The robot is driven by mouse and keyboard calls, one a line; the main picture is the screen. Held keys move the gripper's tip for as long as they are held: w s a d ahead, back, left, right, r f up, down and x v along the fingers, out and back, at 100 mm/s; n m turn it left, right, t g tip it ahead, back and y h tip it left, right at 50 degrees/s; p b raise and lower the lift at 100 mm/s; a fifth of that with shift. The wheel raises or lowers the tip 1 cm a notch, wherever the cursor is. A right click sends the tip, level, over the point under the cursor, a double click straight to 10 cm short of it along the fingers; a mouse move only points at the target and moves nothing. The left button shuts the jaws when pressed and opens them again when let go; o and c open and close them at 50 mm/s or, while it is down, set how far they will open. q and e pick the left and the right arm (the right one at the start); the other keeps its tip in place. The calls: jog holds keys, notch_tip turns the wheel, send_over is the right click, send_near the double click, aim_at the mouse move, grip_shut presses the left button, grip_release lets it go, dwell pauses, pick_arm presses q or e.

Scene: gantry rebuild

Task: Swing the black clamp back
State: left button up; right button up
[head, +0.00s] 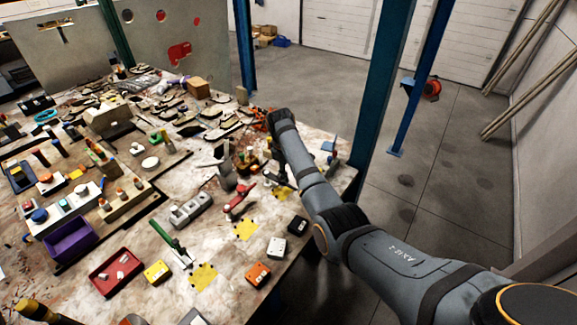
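My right arm reaches in from the lower right, and its wrist bends down over the far right part of the workbench. My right gripper (246,160) points down there, small and dark among other dark things; its fingers cannot be made out as open or shut. A dark clamp, seemingly the black one, (273,175) is at the yellow patch (283,192) just below and right of the gripper. It is partly hidden, and I cannot tell its handle position or whether the gripper touches it. A red-handled clamp (238,203) and a green-handled clamp (177,246) stand nearer. My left gripper is not clearly visible.
The workbench (140,228) is crowded. Small orange (258,274) and black (298,226) boxes lie near the right edge. A blue post (380,85) rises beyond that edge.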

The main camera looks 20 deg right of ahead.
jog(key=shift+s+a+r, duration=0.1)
jog(key=shift+a+r, duration=0.05)
jog(key=shift+r, duration=0.75)
jog(key=shift+s+a+r, duration=0.1)
jog(key=shift+r, duration=0.8)
